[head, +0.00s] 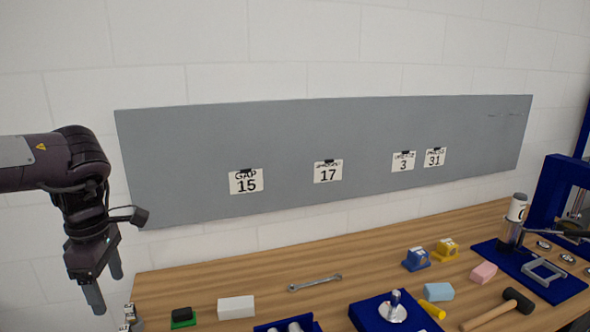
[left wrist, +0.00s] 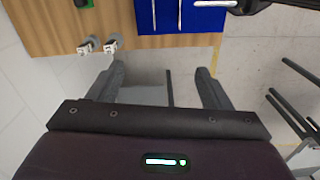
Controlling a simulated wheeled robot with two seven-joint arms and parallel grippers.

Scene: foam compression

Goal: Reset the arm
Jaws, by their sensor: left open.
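My left gripper (head: 105,284) hangs fingers-down at the left of the head view, beside the left end of the wooden bench. Its fingers are apart with nothing between them. In the left wrist view the two fingers of the left gripper (left wrist: 160,88) are spread, with floor and the bench edge beyond them. My left arm comes in from the left edge, bent downward at the wrist. My right gripper does not show in either view.
The wooden bench (head: 262,275) holds a white block (head: 236,307), a wrench (head: 315,283), a blue tray (head: 362,314), a mallet (head: 500,309) and foam blocks. A grey board (head: 290,130) with number cards is on the wall. Small objects (left wrist: 100,45) stand at the bench's near-left corner.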

